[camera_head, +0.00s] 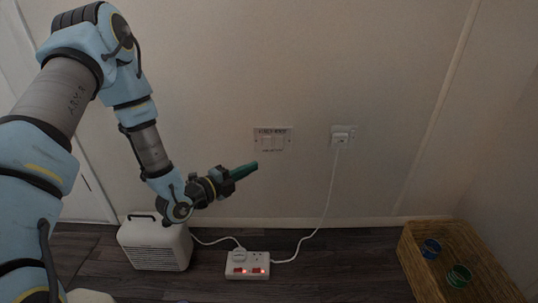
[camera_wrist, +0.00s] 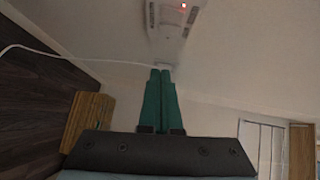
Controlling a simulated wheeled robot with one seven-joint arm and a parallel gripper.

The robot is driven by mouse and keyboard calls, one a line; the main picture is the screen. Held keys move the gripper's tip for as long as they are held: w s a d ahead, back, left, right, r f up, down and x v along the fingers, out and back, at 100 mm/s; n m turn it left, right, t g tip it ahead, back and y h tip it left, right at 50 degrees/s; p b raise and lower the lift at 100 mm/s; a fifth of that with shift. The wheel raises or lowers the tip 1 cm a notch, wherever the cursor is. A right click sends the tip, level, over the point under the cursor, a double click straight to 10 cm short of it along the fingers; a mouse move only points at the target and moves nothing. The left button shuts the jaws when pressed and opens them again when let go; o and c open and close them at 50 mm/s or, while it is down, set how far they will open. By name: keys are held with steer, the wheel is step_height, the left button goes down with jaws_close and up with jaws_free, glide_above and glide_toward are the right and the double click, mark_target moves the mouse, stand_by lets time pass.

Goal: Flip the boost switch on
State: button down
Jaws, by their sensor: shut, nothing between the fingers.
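A white switch plate (camera_head: 272,140) with two rocker switches and dark lettering is on the wall, left of a socket. I cannot read the lettering or tell which rocker is boost. My gripper (camera_head: 256,165) has green fingers, pressed together with nothing between them. It points right, with its tips just below and left of the plate; I cannot tell if they touch the wall. In the wrist view, the closed fingers (camera_wrist: 160,72) point up the picture. A white plate (camera_wrist: 172,18) with a small red light shows beyond them, partly cut off at the top edge.
A wall socket (camera_head: 341,134) holds a plug, whose white cable runs to a lit extension block (camera_head: 247,265) on the floor. A white heater (camera_head: 155,245) stands below my arm. A wicker basket (camera_head: 415,262) holding cans is at right.

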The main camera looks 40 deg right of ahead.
steer(key=b, duration=0.2)
glide_toward(279, 142)
steer(key=s+d+f, duration=0.2)
steer(key=s+d, duration=0.1)
steer(key=d, duration=0.1)
steer(key=shift+w+d+b, duration=0.5)
steer(key=shift+w+d, duration=0.8)
